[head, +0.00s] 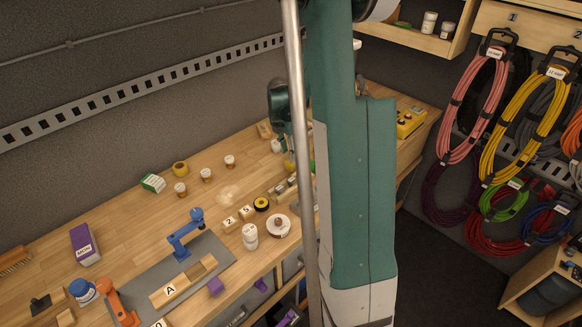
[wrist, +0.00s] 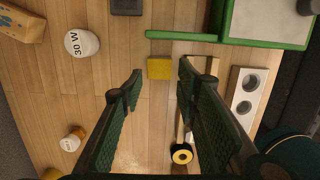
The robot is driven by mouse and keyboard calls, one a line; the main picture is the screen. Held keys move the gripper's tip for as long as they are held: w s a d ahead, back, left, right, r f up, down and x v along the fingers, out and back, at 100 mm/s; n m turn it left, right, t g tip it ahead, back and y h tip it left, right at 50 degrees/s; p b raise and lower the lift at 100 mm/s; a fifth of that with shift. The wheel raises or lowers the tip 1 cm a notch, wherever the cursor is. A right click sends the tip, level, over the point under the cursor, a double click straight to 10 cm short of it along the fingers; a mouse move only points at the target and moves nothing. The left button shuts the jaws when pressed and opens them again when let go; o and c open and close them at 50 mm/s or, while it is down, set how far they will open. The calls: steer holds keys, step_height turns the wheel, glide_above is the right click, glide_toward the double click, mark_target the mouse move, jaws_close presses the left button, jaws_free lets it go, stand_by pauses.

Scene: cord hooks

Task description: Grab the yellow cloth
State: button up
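A small yellow square, which looks like the folded yellow cloth (wrist: 159,68), lies flat on the wooden bench in the wrist view. My gripper (wrist: 160,75) is open, with its two dark green fingers spread wide. The cloth shows in the gap between the fingertips, nearer the right one. Nothing is held, and I see no contact with the cloth; the height of the fingertips above it is hard to tell. In the head view my arm hides most of the gripper, and I cannot make out the cloth for certain.
A green-edged tray (wrist: 232,39) lies just beyond the cloth. A white block with round holes (wrist: 247,92) is to the right, and a black-and-yellow roll (wrist: 181,154) is below. A 30 W container (wrist: 82,43) stands left. Coiled cords (head: 475,105) hang on the right wall.

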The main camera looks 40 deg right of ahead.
mark_target(291, 166)
steer(key=shift+f, duration=0.15)
steer(key=shift+d+f, duration=0.15)
steer(key=shift+f, duration=1)
steer(key=shift+f, duration=0.15)
steer(key=shift+d+f, duration=0.15)
steer(key=shift+f, duration=1.1)
steer(key=shift+d+f, duration=0.1)
steer(key=shift+f, duration=1.1)
steer(key=c, duration=0.5)
